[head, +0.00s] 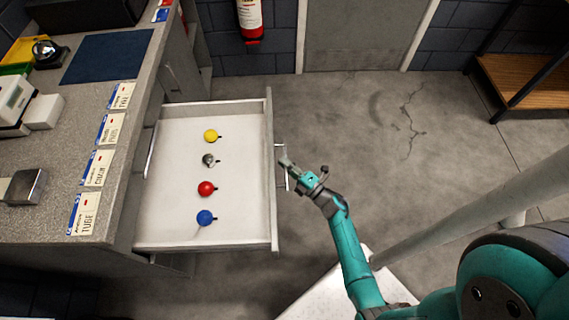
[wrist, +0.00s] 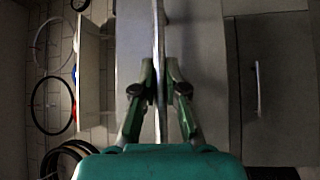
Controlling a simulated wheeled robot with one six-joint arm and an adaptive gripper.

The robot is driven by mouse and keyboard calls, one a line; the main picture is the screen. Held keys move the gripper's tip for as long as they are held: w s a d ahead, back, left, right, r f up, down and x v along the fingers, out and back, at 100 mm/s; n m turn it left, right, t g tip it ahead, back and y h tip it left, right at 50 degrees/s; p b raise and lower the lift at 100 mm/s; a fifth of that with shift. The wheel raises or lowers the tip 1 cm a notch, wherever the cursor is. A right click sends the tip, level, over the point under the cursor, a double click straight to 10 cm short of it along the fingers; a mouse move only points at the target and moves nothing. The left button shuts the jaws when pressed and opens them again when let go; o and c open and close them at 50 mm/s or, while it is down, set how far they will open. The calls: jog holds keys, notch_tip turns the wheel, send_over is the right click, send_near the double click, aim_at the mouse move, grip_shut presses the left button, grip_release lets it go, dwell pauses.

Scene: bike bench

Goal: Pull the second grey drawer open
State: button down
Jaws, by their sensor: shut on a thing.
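A grey drawer (head: 272,215) stands pulled well out from the bench, with its pale inside showing. Its bar handle (head: 286,181) is on the front panel, and in the wrist view the bar (wrist: 160,50) runs upright between the fingers. My gripper (head: 287,163) is shut on this handle; its green fingers (wrist: 160,80) close from both sides in the wrist view. Inside the drawer lie a yellow ball-like thing (head: 210,135), a silver one (head: 208,159), a red one (head: 206,188) and a blue one (head: 205,217), all apart. The handle is partly hidden by my gripper.
The bench top (head: 50,150) carries several label cards, a blue mat (head: 108,56) and a white device (head: 14,100). A fire extinguisher (head: 250,18) hangs on the back wall. A wooden shelf (head: 525,78) stands at upper right. Cracked floor (head: 350,120) beyond the drawer is clear.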

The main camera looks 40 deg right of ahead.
jog(key=c, duration=1.2)
grip_release()
jog(key=s+d+f, duration=0.1)
jog(key=s, duration=1)
jog(key=shift+s+d+f, duration=0.4)
jog(key=shift+a, duration=0.15)
jog(key=s+a+r+m+g+h, duration=0.1)
jog(key=s+a+r+m, duration=0.3)
jog(key=s+r+m, duration=0.2)
jog(key=s+a+r+m+g+h, duration=0.1)
jog(key=s+a+r+m+g, duration=0.1)
jog(key=s+a+r+m, duration=0.3)
jog(key=s+a+r+m+g, duration=0.1)
jog(key=s+a+r+m, duration=0.4)
jog(key=s+r, duration=0.6)
notch_tip(320, 180, up, 3)
jog(key=shift+r+m+g+h, duration=0.1)
jog(key=shift+m+g+h, duration=0.25)
jog(key=shift+m, duration=0.65)
